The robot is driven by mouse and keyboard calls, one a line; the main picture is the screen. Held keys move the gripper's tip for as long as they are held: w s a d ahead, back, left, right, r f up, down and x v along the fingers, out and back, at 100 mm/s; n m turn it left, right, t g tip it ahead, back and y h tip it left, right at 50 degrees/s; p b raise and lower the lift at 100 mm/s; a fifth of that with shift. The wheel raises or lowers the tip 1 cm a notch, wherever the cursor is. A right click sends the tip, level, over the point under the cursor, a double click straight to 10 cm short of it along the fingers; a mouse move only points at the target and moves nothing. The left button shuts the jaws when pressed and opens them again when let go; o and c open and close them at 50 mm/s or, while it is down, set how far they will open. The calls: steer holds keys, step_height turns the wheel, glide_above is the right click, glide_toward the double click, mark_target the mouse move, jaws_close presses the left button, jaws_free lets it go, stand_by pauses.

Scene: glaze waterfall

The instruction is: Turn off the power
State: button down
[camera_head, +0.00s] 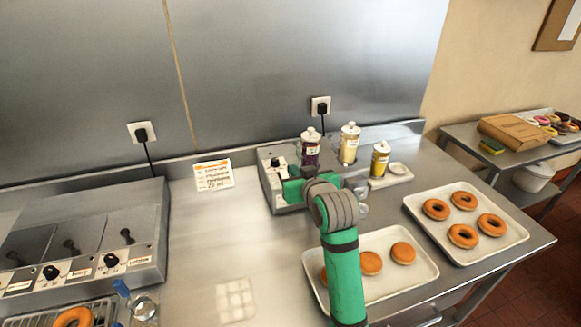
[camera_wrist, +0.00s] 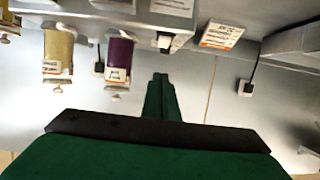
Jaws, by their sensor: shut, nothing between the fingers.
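A grey metal machine (camera_head: 268,185) stands on the steel counter against the wall, with a dark knob (camera_head: 276,162) on its panel. In the head view my green gripper hides part of the machine's front. A wall outlet with a black plug (camera_head: 321,106) is above the machine. Another plugged outlet (camera_head: 142,133) is further left.
A purple bottle (camera_head: 311,152) and a yellow bottle (camera_head: 349,146) stand at the machine. A smaller yellow container (camera_head: 380,160) is to their right. Doughnut trays (camera_head: 408,285) (camera_head: 500,255) lie in front and right. A knobbed unit (camera_head: 148,262) is at left. Counter between is mostly clear.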

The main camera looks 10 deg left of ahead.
steer(key=s+d, duration=0.2)
steer(key=s, duration=0.2)
steer(key=shift+s+d+r, duration=0.15)
steer(key=shift+d, duration=0.25)
steer(key=shift+a, duration=0.1)
